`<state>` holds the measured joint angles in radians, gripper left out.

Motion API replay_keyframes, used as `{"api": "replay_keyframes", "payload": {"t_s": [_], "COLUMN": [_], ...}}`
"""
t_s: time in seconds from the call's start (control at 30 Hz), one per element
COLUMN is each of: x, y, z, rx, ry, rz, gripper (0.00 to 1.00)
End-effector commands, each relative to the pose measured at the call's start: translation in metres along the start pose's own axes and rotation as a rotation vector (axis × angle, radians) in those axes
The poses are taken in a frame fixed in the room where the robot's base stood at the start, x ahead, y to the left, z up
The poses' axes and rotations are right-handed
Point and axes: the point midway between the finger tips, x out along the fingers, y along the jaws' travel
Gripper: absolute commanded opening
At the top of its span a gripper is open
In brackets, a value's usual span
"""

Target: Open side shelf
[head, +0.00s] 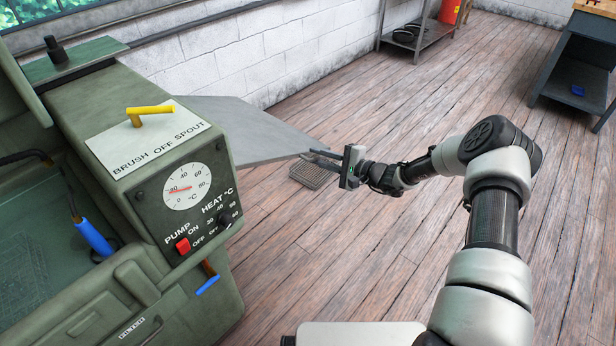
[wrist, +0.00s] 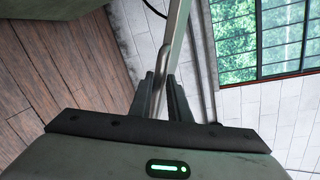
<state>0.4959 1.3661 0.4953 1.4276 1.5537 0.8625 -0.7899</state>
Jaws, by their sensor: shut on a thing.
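The side shelf (head: 245,128) is a flat grey panel standing out from the far side of the green washer cabinet (head: 130,150). The fingertips partly hide the gripped spot. The shelf's joint with the cabinet is hidden behind the cabinet.
A metal floor grate (head: 313,177) lies below my gripper. The cabinet's control panel (head: 190,205) faces the wooden floor (head: 350,260), which is mostly clear. A metal rack (head: 418,38) stands by the white wall, and a dark workbench (head: 575,70) is at the right.

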Motion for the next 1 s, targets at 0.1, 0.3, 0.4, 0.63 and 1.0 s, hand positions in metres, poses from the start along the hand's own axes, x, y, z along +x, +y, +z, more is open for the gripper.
{"api": "replay_keyframes", "payload": {"t_s": [0.1, 0.3, 0.4, 0.63, 1.0], "x": [-0.011, -0.019, -0.022, -0.027, -0.028], "y": [-0.035, -0.077, -0.093, -0.115, -0.122], "z": [-0.001, 0.007, 0.011, 0.020, 0.024], "rx": [-0.109, -0.254, -0.309, -0.394, -0.425], "ry": [0.029, 0.059, 0.071, 0.088, 0.095], "rz": [0.002, 0.002, 0.002, 0.003, 0.004], "gripper": [0.00, 0.00, 0.00, 0.00, 0.00]}}
